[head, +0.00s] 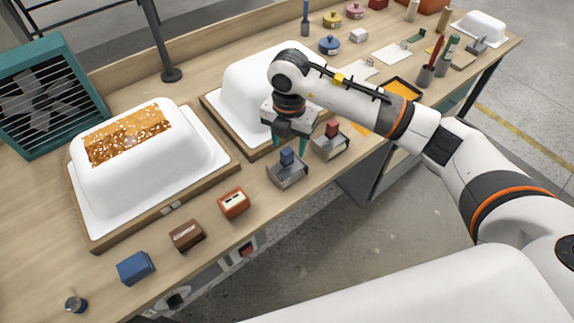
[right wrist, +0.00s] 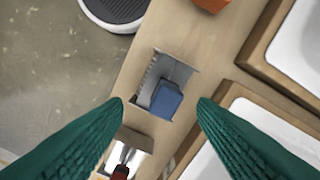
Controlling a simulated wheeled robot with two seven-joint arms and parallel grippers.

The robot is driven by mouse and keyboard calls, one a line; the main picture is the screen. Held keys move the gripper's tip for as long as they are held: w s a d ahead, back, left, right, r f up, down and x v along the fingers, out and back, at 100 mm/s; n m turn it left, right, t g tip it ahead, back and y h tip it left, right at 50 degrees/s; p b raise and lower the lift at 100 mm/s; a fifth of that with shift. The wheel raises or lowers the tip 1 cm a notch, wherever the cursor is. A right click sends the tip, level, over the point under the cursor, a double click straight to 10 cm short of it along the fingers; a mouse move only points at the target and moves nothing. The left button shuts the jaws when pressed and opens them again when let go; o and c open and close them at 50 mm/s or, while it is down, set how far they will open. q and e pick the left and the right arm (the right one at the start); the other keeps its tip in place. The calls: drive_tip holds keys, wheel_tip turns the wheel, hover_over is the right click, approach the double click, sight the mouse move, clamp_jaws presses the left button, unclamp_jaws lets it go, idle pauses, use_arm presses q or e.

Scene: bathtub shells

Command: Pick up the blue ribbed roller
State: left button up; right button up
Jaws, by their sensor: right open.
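A grey metal tool with a blue block handle (head: 288,158) lies near the front edge of the bench. It also shows in the right wrist view (right wrist: 166,100), with a toothed edge along its left side. I cannot tell for sure whether it is the blue ribbed roller. Another blue tool (head: 305,17) stands upright at the back, too small to show ribs. My right gripper (head: 289,146) is open with green fingers, pointing down above the blue-handled tool. In the right wrist view its fingertips (right wrist: 161,102) lie either side of the blue block, apart from it. My left gripper is not in view.
A similar tool with a red handle (head: 331,130) lies just right. White tub shells (head: 190,150) on wooden boards stand behind. A red-brown block (head: 234,203), a brown block (head: 187,235) and a blue block (head: 136,268) line the front edge. A teal fan (head: 45,95) stands left.

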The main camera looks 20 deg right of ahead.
sight(287, 150)
drive_tip(key=shift+w+a+f+p, duration=0.1)
drive_tip(key=shift+f+p, duration=0.3)
drive_tip(key=shift+f, duration=1.1)
drive_tip(key=shift+w+a+f+p, duration=0.1)
drive_tip(key=shift+f+p, duration=0.3)
drive_tip(key=shift+f, duration=1.05)
clamp_jaws()
